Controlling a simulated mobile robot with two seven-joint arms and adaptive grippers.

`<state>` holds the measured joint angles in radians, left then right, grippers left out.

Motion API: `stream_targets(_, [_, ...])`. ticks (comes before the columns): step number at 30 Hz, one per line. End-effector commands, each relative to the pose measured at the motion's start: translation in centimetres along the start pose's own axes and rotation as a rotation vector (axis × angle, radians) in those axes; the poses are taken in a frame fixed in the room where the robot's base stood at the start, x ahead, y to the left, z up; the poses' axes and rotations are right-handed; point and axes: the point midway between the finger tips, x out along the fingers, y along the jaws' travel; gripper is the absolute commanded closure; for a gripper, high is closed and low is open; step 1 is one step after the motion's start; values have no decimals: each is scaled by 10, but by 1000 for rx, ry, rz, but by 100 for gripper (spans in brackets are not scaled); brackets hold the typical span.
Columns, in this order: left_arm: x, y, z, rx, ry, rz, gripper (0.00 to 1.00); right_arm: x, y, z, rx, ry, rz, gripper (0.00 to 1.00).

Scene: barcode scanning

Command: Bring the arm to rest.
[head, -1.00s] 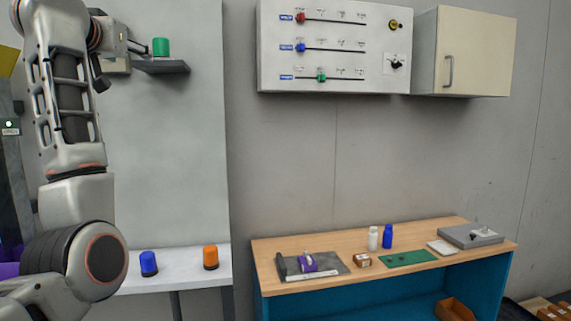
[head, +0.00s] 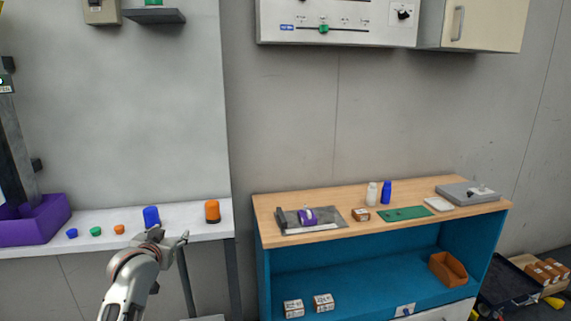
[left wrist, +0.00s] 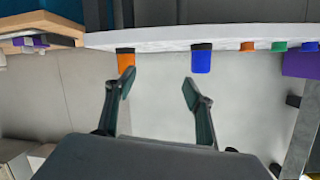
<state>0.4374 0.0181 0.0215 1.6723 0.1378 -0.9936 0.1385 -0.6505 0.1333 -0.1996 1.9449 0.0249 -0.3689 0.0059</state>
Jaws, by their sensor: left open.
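My left arm (head: 133,277) comes in low at the bottom left of the head view. Its gripper (head: 172,238) is at the front edge of the white shelf (head: 185,233), close to a blue cup (head: 151,216). In the left wrist view, my left gripper (left wrist: 158,88) is open, with its two fingers spread and nothing between them. The blue cup (left wrist: 201,60) and an orange cup (left wrist: 126,60) show beyond the fingertips, apart from each other. My right gripper is not in view.
An orange cup (head: 212,211), small coloured caps (head: 96,231) and a purple bin (head: 36,219) are on the shelf. A wooden-topped bench (head: 350,234) stands to the right with bottles, a green mat (head: 404,213) and boxes.

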Motion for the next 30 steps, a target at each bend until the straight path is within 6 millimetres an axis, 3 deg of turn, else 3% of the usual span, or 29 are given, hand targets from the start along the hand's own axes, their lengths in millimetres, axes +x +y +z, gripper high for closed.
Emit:
stream_targets(1, [-6,12,37,16,-22,16,47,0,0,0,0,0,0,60])
stream_targets(8, [-55,64,170,65,-80,97,47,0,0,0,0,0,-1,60])
stream_targets(14, [-124,106,272,87,-131,185,47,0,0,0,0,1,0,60])
stream_targets(18, [-184,134,333,89,-168,252,47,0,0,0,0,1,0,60])
stream_targets(24, [-266,164,389,73,-209,332,47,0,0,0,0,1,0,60])
stream_targets(27, [-291,172,403,64,-221,355,47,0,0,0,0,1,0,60])
stream_targets(30, [-305,176,409,58,-227,368,47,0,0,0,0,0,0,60])
